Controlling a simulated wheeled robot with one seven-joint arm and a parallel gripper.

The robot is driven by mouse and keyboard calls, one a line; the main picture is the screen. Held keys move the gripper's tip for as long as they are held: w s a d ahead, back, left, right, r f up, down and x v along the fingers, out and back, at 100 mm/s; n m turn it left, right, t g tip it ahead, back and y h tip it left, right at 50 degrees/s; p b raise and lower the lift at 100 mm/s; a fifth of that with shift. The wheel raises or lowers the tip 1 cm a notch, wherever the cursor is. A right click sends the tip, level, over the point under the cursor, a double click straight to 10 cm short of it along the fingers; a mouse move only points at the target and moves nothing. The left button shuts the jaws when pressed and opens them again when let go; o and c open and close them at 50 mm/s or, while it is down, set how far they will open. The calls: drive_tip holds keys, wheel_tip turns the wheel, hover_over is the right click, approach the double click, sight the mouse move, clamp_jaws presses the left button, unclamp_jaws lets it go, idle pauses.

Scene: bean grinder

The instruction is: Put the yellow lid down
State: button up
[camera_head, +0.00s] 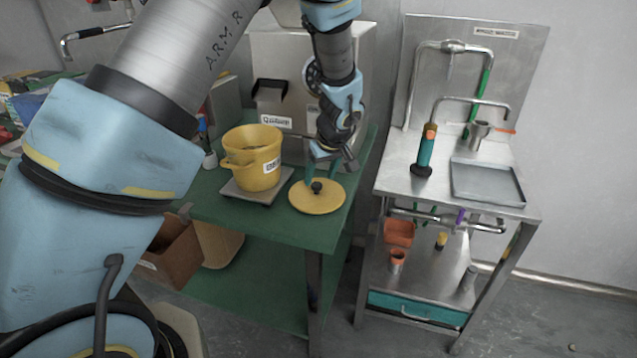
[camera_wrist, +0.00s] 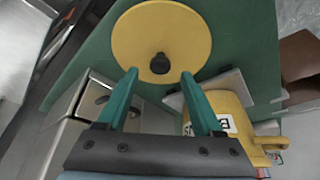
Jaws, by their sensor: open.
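The yellow lid (camera_head: 317,201) is a flat disc with a dark knob, lying on the green table beside the yellow pot. It also shows in the wrist view (camera_wrist: 185,35), with its knob (camera_wrist: 160,63) facing me. My gripper (camera_head: 320,178) is right at the lid's knob in the head view. In the wrist view its two green fingers (camera_wrist: 160,80) are spread apart with the knob between or just beyond their tips. I cannot tell whether a finger touches the knob. The yellow pot (camera_head: 257,157) stands uncovered on a grey plate (camera_head: 259,195).
A metal grinder machine (camera_head: 285,80) stands behind the pot and lid on the green table (camera_head: 225,218). The table's right edge is close to the lid. A steel sink stand (camera_head: 420,190) is to the right, across a gap. A brown box (camera_head: 172,250) sits below.

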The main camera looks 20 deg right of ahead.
drive_tip(key=b+v, duration=0.2)
drive_tip(key=v, duration=0.7)
drive_tip(key=w+a+g, duration=0.2)
drive_tip(key=a, duration=1.7)
drive_tip(key=s+a, duration=0.4)
drive_tip(key=a, duration=0.5)
drive_tip(key=s+a+m, duration=0.1)
drive_tip(key=s+a, duration=0.3)
drive_tip(key=a, duration=0.5)
drive_tip(key=shift+r+m+g, duration=0.3)
drive_tip(key=shift+r+g, duration=0.1)
